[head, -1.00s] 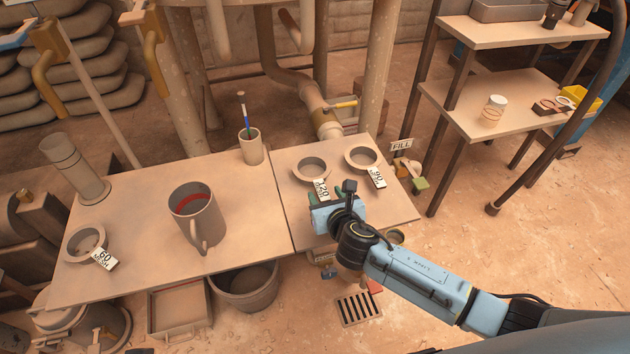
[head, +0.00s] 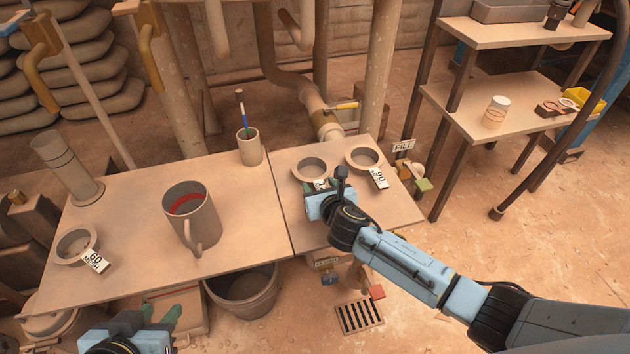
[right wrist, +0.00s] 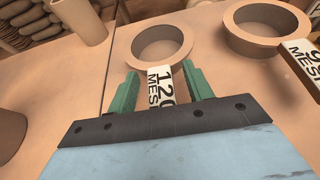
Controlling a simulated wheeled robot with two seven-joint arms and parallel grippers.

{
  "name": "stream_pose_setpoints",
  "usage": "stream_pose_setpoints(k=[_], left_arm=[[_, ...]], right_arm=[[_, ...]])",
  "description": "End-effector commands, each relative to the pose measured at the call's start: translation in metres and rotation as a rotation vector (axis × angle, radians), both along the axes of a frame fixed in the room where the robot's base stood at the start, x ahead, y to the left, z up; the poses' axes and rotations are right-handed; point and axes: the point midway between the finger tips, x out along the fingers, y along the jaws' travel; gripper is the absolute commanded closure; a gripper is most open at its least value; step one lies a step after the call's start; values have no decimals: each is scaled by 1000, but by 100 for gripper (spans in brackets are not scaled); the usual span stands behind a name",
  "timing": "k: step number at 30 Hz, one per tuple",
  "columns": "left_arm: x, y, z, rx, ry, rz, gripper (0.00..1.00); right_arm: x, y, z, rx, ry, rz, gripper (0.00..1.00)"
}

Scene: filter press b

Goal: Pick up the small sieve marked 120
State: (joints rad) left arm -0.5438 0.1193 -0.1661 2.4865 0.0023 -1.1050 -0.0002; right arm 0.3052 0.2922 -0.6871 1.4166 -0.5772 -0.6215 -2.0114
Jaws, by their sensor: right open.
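The small sieve marked 120 (head: 309,165) is a round tan ring with a white tag, on the right board between the 60 and 90 sieves. In the right wrist view the 120 sieve (right wrist: 162,42) lies just beyond the fingertips, its tag (right wrist: 160,86) pointing back between the fingers. My right gripper (right wrist: 160,72) is open, with green fingers either side of the tag; I cannot tell if they touch it. In the head view my right gripper (head: 318,187) partly covers the tag. My left gripper (head: 160,313) shows at the lower left; its opening is unclear.
The 90 sieve (head: 364,159) sits close to the right of the 120 sieve. The 60 sieve (head: 77,246) is at the far left. A large mug (head: 194,222) and a cup with a brush (head: 250,149) stand on the left board. A shelf (head: 500,105) is at right.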

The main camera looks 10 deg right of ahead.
Motion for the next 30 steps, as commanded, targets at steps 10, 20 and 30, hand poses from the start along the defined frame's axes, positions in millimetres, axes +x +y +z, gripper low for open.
stream_pose_setpoints(k=[10,20,30], left_arm=[[5,-2,4,-8,-34,-3,64],[4,-2,4,-8,-32,-3,64],[0,0,0,1,3,1,64]], right_arm=[[2,0,0,0,-1,0,49],[2,0,0,0,-2,0,83],[2,0,3,0,-2,0,83]])
